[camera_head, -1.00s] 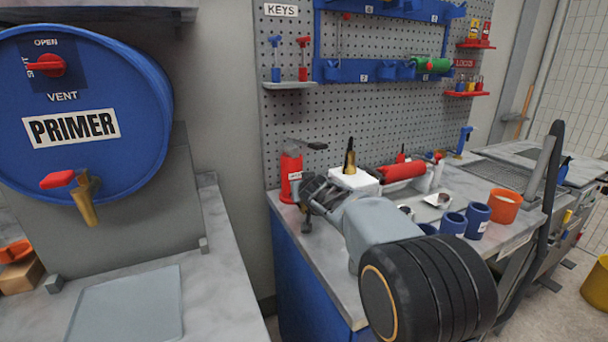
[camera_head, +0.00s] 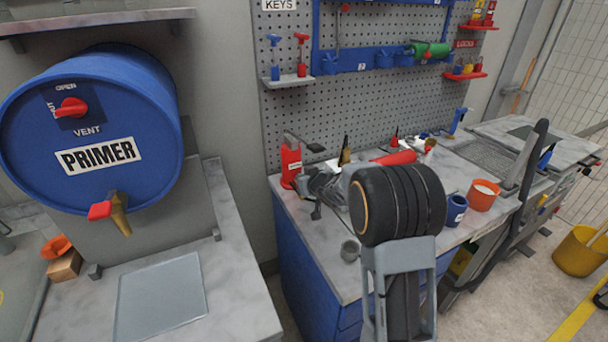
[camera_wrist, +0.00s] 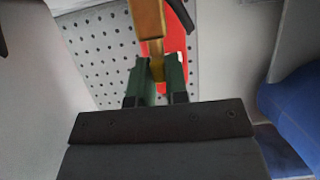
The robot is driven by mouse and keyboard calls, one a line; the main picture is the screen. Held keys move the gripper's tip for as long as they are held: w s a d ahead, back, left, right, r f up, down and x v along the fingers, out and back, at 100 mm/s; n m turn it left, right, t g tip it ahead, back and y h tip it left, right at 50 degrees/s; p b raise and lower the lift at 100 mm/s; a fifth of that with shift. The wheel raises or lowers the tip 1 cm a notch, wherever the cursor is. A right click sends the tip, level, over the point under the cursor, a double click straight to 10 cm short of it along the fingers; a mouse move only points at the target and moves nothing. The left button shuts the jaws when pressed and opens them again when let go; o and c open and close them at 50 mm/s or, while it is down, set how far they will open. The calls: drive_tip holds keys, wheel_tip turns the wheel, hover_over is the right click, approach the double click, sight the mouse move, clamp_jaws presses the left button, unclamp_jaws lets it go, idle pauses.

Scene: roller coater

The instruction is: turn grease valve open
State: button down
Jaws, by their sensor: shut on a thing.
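A red canister (camera_head: 291,163) with a pale label too small to read stands at the left end of the right-hand bench, a dark lever (camera_head: 306,143) on its top. My gripper (camera_head: 316,190) is low beside the canister, partly hidden by my own arm. In the wrist view my gripper (camera_wrist: 158,68) has its green fingers shut around the lower end of a brass-coloured bar (camera_wrist: 148,22). A red surface (camera_wrist: 174,50) lies right behind the bar. I cannot tell whether the bar is the grease valve, or which way the valve is turned.
A blue PRIMER drum (camera_head: 95,125) with red handles stands at left. A pegboard (camera_head: 330,110) rises behind the bench. A yellow bucket (camera_head: 580,250) is on the floor.

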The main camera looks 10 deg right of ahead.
idle(0.3)
drive_tip(key=c, duration=1.2)
unclamp_jaws()
drive_tip(key=shift+o, duration=0.2)
drive_tip(key=shift+s, duration=0.1)
drive_tip(key=p+v, duration=0.1)
drive_tip(key=v, duration=1.2)
drive_tip(key=shift+s+r, duration=0.15)
drive_tip(key=shift+s, duration=0.2)
drive_tip(key=shift+d, duration=0.1)
